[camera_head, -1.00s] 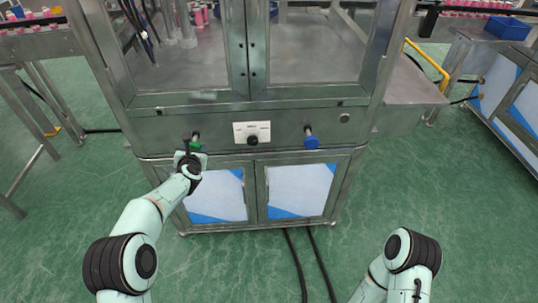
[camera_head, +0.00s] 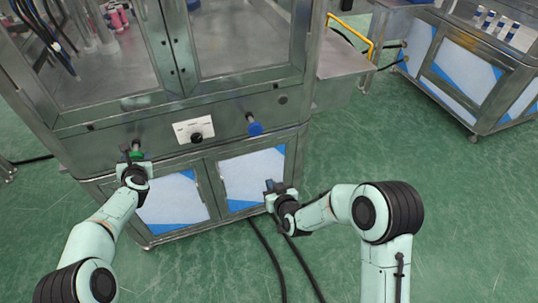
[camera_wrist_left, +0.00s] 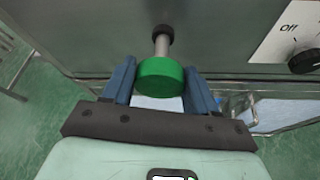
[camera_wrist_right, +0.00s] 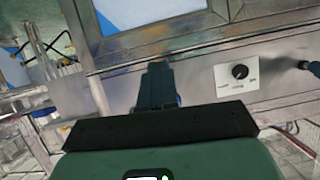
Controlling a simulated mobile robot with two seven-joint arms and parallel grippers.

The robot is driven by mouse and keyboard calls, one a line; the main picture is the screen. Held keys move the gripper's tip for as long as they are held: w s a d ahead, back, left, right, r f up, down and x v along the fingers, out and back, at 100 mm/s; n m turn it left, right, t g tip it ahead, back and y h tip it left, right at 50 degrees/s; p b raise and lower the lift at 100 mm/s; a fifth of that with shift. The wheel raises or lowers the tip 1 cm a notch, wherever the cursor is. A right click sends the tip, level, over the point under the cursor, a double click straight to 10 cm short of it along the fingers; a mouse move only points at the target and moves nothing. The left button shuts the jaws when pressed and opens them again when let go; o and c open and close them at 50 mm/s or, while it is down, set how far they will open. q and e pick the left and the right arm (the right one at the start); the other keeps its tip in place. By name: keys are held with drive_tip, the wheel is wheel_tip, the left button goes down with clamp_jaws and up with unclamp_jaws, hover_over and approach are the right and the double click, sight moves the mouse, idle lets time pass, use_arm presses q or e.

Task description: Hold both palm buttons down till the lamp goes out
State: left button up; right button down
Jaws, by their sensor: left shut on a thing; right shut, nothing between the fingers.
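The green palm button (camera_head: 137,155) sticks out on a stem at the left of the cabinet's front panel. My left gripper (camera_head: 134,160) is shut on it; in the left wrist view the green head (camera_wrist_left: 160,77) sits between the two blue fingers. I cannot make out a lit lamp.
A white plate with a black knob (camera_head: 196,137) sits between the buttons. A small round fitting (camera_head: 283,99) is right of the blue button. Dark cables (camera_head: 268,260) run over the green floor. A side table with a yellow rail (camera_head: 352,33) stands at the right.

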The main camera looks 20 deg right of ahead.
drive_tip(key=w+r+t, duration=0.3)
drive_tip(key=w+r, duration=0.1)
drive_tip(key=r, duration=0.6)
approach(256, 132)
drive_tip(key=w, duration=0.3)
drive_tip(key=shift+w+f, duration=0.35)
drive_tip(key=shift+w, duration=0.15)
drive_tip(key=shift+w, duration=0.95)
